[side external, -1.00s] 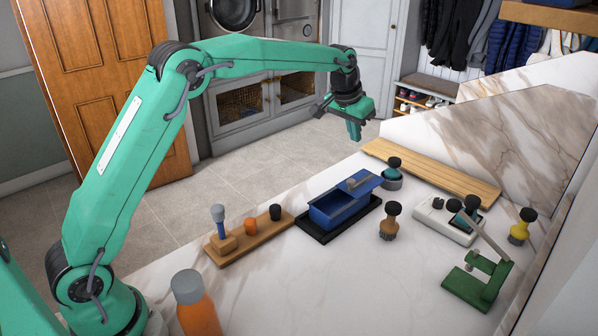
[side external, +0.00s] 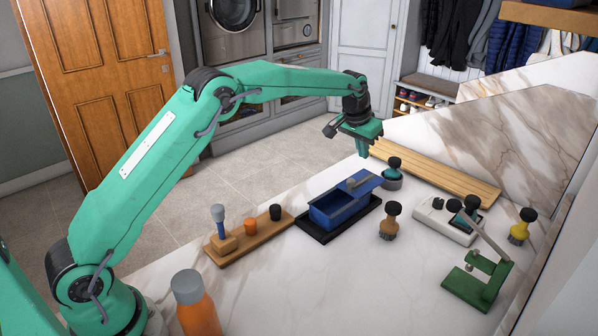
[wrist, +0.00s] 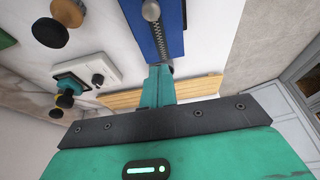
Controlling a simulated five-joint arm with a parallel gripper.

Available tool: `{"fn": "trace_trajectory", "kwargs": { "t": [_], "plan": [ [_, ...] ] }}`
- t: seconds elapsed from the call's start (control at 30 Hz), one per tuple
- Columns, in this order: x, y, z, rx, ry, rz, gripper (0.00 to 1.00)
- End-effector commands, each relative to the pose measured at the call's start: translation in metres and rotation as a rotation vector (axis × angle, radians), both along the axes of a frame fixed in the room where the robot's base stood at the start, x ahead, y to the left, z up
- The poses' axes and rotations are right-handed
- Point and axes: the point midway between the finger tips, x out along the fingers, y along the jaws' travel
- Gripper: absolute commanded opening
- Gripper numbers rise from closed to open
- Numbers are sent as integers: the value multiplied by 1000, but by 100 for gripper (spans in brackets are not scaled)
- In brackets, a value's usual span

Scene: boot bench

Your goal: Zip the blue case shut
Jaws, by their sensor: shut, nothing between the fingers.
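The blue case (side external: 345,213) sits on a black tray (side external: 312,234) on the marble bench. Its blue flap (side external: 368,180) is raised at the far right end, with a small grey piece on it. In the wrist view, part of the blue case (wrist: 138,30) shows with a grey zip (wrist: 170,35) along it and a round metal piece (wrist: 151,11) near the top edge. My gripper (side external: 363,152) is shut and empty, in the air above and beyond the case's far end. Its closed fingers (wrist: 158,72) point toward the zip in the wrist view, apart from the case.
A wooden rack (side external: 250,240) with several small items stands left of the case.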

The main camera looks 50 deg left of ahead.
Motion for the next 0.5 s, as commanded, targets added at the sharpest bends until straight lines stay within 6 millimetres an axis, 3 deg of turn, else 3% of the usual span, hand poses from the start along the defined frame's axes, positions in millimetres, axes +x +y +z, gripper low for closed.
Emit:
{"fn": "trace_trajectory", "kwargs": {
  "t": [0.5],
  "plan": [
    [22, 0, -64, 0, 0, 0, 0]
  ]
}}
